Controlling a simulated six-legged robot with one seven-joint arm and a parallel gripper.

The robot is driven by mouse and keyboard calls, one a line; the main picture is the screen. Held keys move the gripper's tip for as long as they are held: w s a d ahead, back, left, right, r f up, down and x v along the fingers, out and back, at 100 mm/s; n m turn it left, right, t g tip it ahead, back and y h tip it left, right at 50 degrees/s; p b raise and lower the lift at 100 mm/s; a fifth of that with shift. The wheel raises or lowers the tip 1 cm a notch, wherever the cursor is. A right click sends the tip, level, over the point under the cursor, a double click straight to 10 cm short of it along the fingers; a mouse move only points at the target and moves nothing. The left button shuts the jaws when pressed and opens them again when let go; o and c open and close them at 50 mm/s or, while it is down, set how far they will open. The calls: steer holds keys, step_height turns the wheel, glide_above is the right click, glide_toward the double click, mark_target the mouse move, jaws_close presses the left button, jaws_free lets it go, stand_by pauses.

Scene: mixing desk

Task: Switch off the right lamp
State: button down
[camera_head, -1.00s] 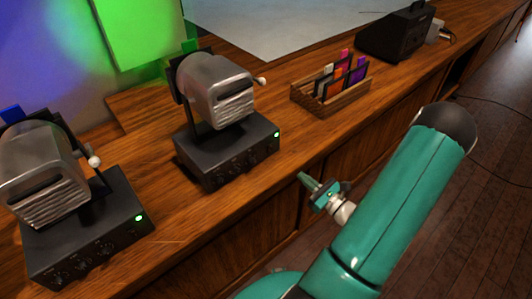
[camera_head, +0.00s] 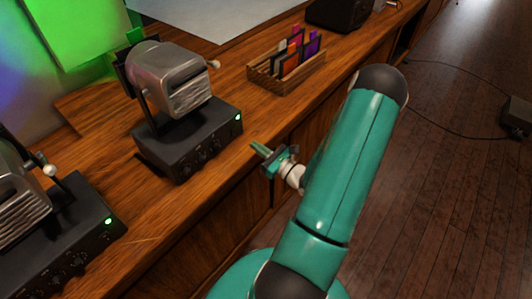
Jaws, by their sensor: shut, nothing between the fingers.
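The right lamp (camera_head: 177,82) is a silver ribbed head on a black base (camera_head: 190,140). A green light glows at the right end of the base's front, and several dark knobs line that front. A pale round knob sits at the head's right side. The left lamp (camera_head: 22,195) is cut off at the left edge, and its base (camera_head: 75,240) also shows a green light. My gripper (camera_head: 258,148) is shut and empty. It is near the desk's front edge, to the right of the right lamp's base and apart from it, pointing toward the desk.
A wooden rack (camera_head: 287,72) with coloured cards stands behind and right of the right lamp. A black box (camera_head: 336,14) is farther back. The desk top between lamp and rack is clear. A cable and dark box (camera_head: 516,115) lie on the floor at right.

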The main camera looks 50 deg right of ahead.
mark_target(233, 129)
steer(key=w, duration=0.5)
steer(key=w+r, duration=0.1)
steer(key=w, duration=0.2)
steer(key=shift+a, duration=0.15)
steer(key=shift+w, duration=0.1)
steer(key=shift+w+r, duration=0.2)
